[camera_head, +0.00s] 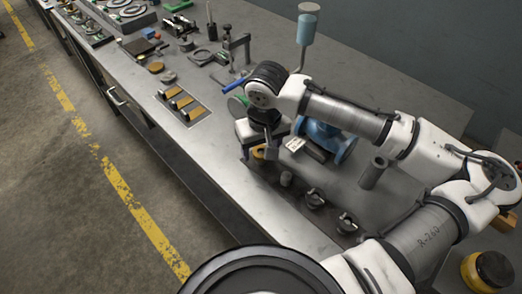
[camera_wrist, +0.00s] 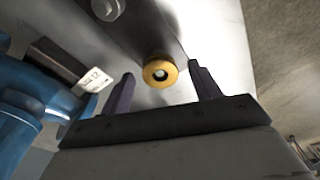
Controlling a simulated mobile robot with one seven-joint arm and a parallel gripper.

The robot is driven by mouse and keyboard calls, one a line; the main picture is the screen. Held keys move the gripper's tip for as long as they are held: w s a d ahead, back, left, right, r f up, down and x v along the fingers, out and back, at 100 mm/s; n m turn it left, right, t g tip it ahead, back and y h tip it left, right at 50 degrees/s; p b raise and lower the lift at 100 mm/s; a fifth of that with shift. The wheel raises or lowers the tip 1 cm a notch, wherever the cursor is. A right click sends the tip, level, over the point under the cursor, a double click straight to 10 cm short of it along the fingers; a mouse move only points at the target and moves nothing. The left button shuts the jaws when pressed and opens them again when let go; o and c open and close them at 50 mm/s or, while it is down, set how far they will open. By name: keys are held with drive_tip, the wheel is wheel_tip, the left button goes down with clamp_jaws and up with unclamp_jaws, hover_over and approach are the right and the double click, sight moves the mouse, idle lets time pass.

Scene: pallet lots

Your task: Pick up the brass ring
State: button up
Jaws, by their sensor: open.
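The brass ring (camera_wrist: 160,71) shows in the wrist view as a small yellow ring with a hole in its middle, at the end of a dark strip on the steel bench. In the head view the ring (camera_head: 259,152) shows as a bit of yellow under my gripper, partly hidden by it. My gripper (camera_wrist: 161,88) is open, with one dark finger to each side of the ring in the wrist view. I cannot tell how far the fingertips are from it. In the head view my gripper (camera_head: 262,150) points down at the bench.
A blue cast part (camera_head: 326,140) stands right beside my gripper, with a white label (camera_head: 295,144) near it. Several small round metal parts (camera_head: 315,198) sit in front. A slotted plate (camera_head: 182,103) lies to the left. The bench's front edge is clear.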

drive_tip(key=shift+c, duration=0.4)
drive_tip(key=c, duration=1)
